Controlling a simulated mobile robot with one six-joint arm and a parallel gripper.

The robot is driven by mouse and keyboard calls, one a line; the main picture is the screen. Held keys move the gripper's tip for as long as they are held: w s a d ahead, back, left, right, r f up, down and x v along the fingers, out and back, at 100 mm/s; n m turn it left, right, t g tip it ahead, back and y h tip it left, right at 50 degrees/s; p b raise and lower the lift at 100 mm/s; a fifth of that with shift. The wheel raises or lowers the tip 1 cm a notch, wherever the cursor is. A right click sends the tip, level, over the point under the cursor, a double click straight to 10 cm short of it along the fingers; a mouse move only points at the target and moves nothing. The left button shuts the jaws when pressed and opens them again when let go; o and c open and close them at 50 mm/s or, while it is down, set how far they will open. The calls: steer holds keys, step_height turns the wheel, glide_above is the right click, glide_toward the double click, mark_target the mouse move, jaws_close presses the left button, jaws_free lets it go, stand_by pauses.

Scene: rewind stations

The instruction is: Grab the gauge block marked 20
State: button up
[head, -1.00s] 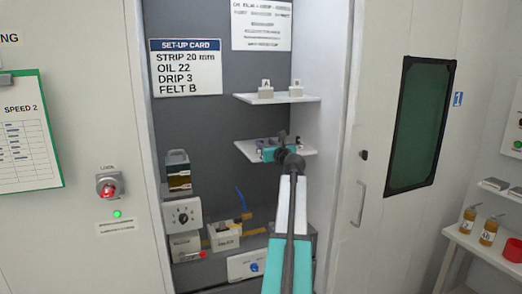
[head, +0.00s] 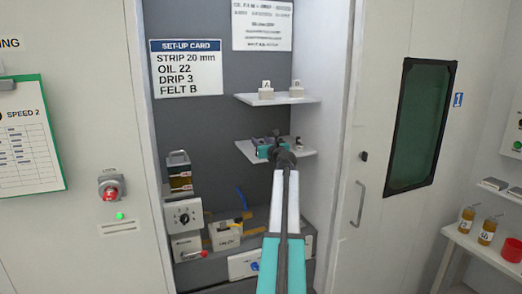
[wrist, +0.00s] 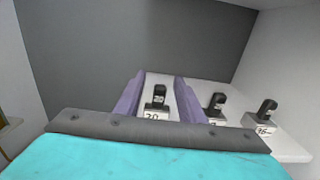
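The gauge block marked 20 (wrist: 153,115) is white with a black knob-like top. It stands upright on the lower shelf in the wrist view. My gripper (wrist: 159,78) is open, its two purple fingers showing to the left and right of this block with gaps at both sides. I cannot tell how far down around it they reach. In the head view my gripper (head: 268,148) is over the left part of the lower shelf (head: 302,154) and hides most of what stands there.
Two similar blocks stand to the right on the same shelf, a middle one (wrist: 216,104) close to the right finger and a far one (wrist: 264,115). An upper shelf (head: 280,99) with two small white pieces is above. Cabinet side walls bound the space.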

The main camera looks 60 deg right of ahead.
stand_by(0.4)
jaws_close()
steer(key=shift+r+b, duration=0.6)
steer(key=shift+r, duration=1)
steer(key=shift+s+a+r, duration=0.1)
steer(key=shift+s+a, duration=0.1)
steer(key=w+a+r+b+v, duration=0.1)
steer(key=b+v, duration=0.2)
steer(key=v, duration=1.2)
steer(key=shift+s+a+r+b, duration=0.25)
steer(key=shift+r+b, duration=0.1)
steer(key=shift+b, duration=0.05)
